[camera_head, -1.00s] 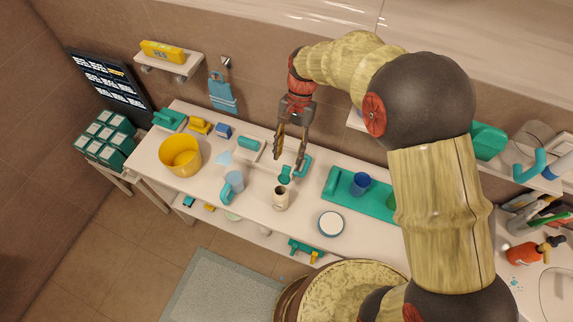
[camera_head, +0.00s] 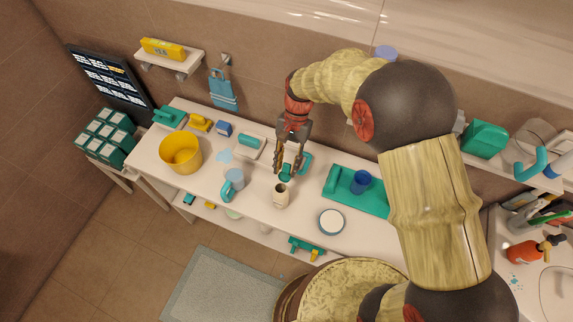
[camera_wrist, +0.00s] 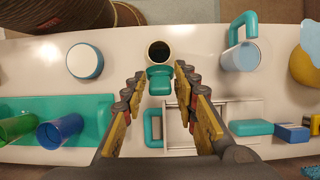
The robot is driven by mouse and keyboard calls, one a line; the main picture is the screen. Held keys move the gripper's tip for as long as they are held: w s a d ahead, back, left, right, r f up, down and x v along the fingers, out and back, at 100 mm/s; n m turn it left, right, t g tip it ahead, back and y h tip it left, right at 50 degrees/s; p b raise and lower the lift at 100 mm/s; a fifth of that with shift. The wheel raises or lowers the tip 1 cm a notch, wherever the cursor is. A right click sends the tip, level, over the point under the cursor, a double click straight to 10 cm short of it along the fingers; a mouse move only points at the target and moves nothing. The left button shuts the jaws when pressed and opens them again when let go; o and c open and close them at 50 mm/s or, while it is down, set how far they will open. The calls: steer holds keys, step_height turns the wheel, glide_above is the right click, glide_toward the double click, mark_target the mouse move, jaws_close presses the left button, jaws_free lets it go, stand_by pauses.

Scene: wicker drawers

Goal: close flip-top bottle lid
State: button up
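The bottle (camera_head: 281,198) is beige and stands upright on the white counter, with its teal flip-top lid (camera_head: 286,174) swung open toward the wall side. In the wrist view the bottle's dark open mouth (camera_wrist: 158,50) faces up and the teal lid (camera_wrist: 159,80) hangs beside it. My gripper (camera_head: 286,172) is open and empty, just above the lid. In the wrist view its fingertips (camera_wrist: 160,70) are spread on either side of the lid, with a gap on each side. Contact with the lid cannot be seen.
A teal-handled cup (camera_head: 234,178) and a yellow bucket (camera_head: 180,155) stand left of the bottle. A round white-topped container (camera_head: 331,222) is to the right, near a teal tray (camera_head: 340,200) with a blue cup (camera_head: 360,182). A teal-handled thing (camera_wrist: 152,128) lies behind the lid.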

steer(key=c, duration=0.6)
jaws_close()
